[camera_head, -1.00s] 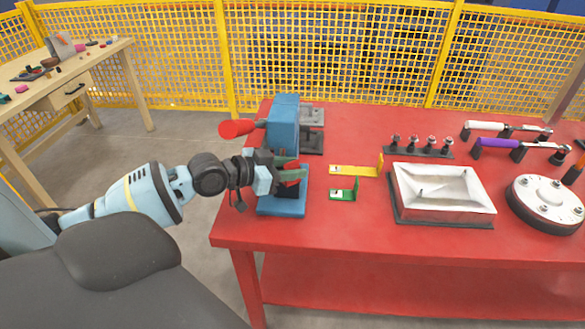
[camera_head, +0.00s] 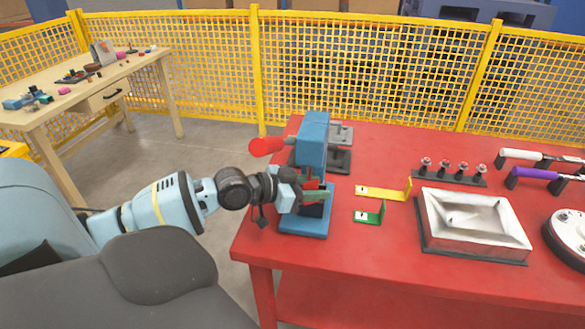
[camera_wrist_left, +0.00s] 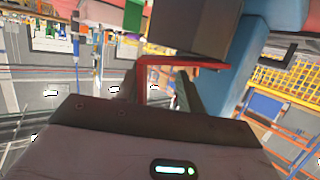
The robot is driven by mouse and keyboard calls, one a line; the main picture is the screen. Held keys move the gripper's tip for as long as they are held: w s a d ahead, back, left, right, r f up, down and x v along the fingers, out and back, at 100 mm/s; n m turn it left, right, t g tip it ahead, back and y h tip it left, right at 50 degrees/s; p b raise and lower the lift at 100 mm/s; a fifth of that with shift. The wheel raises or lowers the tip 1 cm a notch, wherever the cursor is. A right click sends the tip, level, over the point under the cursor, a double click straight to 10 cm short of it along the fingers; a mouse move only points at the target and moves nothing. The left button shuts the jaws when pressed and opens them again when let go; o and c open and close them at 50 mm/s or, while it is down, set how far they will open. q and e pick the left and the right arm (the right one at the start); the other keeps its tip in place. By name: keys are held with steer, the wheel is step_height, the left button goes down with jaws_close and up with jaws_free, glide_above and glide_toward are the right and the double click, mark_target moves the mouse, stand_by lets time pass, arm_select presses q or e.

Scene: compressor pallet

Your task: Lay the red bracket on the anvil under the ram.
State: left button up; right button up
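The red bracket shows in the left wrist view (camera_wrist_left: 188,64). Its long strip runs across in front of my fingertips, and its short leg lies along the left finger. In the head view only a bit of red (camera_head: 312,184) shows by my left gripper (camera_head: 315,195). That gripper is at the blue press (camera_head: 313,140), over its base. Its fingers (camera_wrist_left: 160,88) look apart, with a gap between the bracket's leg and the right finger. The dark block just beyond the bracket (camera_wrist_left: 195,25) looks like the ram. The anvil is mostly hidden behind my gripper. My right gripper is out of view.
On the red table (camera_head: 370,265), a yellow bracket (camera_head: 383,192) and a green bracket (camera_head: 368,217) lie right of the press. A white tray (camera_head: 430,215) stands further right. The press's red handle (camera_head: 267,146) sticks out left, above my wrist.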

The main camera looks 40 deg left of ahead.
arm_select(q)
steer(key=v, duration=0.7)
steer(key=shift+p, duration=0.4)
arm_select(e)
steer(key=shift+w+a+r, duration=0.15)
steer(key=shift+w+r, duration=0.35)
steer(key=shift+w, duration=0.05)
arm_select(q)
steer(key=shift+s+r, duration=0.1)
steer(key=shift+s, duration=0.1)
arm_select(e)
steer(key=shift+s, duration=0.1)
